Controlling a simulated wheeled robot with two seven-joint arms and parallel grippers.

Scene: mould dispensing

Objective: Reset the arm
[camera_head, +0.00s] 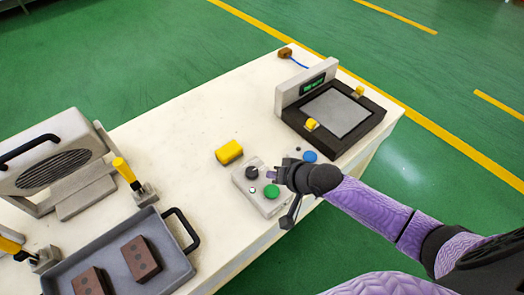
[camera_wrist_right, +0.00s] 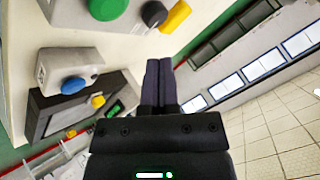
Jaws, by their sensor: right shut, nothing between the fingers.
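My right arm with its purple sleeve comes in from the right in the head view. Its right gripper (camera_head: 273,177) hangs over the control box near the table's front edge. The two dark fingers (camera_wrist_right: 158,82) are together and empty in the wrist view. The control box (camera_head: 244,189) has a green button (camera_head: 271,191) and a black knob (camera_head: 252,172). A blue button (camera_head: 309,156) sits on a box just behind the gripper, partly hidden by it. My left gripper is not in view.
A yellow block (camera_head: 229,152) lies behind the control box. A dark framed device (camera_head: 366,131) with a display stands at the table's right end. The table's middle (camera_head: 175,140) is clear.

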